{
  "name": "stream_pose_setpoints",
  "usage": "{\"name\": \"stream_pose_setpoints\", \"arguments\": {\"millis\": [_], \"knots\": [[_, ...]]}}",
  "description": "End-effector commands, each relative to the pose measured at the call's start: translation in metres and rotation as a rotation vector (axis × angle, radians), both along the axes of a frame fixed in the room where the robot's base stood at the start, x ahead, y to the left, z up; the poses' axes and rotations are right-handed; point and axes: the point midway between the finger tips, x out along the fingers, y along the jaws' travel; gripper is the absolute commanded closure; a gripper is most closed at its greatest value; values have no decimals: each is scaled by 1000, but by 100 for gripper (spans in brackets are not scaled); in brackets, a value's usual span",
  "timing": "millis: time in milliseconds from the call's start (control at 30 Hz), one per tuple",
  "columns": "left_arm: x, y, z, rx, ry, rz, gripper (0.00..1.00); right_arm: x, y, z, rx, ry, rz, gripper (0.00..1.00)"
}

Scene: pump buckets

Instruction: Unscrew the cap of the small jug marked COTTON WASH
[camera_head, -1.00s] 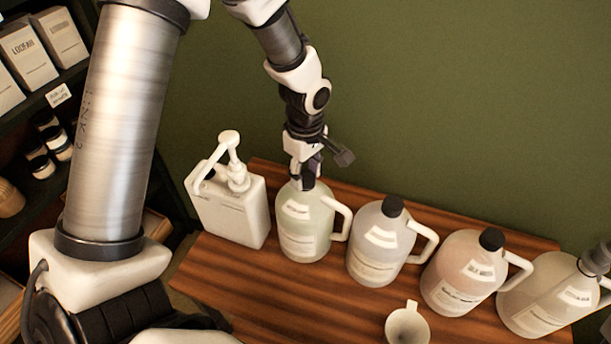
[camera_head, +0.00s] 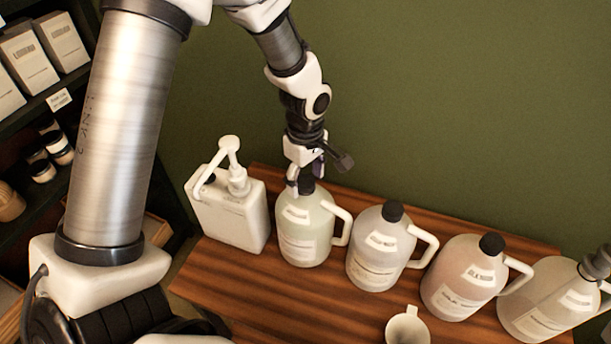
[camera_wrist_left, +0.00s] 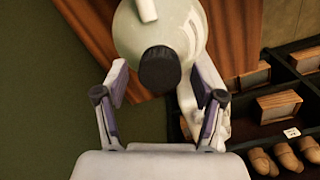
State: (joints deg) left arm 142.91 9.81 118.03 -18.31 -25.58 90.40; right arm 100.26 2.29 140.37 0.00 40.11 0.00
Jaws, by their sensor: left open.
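The pale greenish jug (camera_head: 305,235) stands on the wooden table, second from the left in the row; its label is too small to read. Its black cap (camera_head: 307,186) is on its neck, and the cap also shows in the left wrist view (camera_wrist_left: 160,68). My left gripper (camera_head: 305,178) is above this jug, pointing down, with its fingers open on either side of the cap. In the left wrist view the gripper (camera_wrist_left: 162,78) has a gap on both sides of the cap. I cannot tell which jug is marked COTTON WASH. My right gripper is not seen.
A white pump container (camera_head: 230,210) stands close on the left. More capped jugs stand to the right: a grey-white one (camera_head: 378,250), a pinkish one (camera_head: 463,280) and a beige one (camera_head: 540,300). A small white cup (camera_head: 407,328) is in front. Shelves (camera_head: 45,110) are at the left.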

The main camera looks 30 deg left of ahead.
Motion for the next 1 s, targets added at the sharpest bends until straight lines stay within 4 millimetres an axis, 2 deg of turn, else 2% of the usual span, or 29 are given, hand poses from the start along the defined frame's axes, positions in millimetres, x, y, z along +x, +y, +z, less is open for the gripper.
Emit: {"name": "stream_pose_setpoints", "arguments": {"millis": [100,1000], "knots": [[0,0,4,-1,2,-106,31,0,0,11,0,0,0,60],[0,0,3,-1,1,-935,31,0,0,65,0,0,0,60]]}}
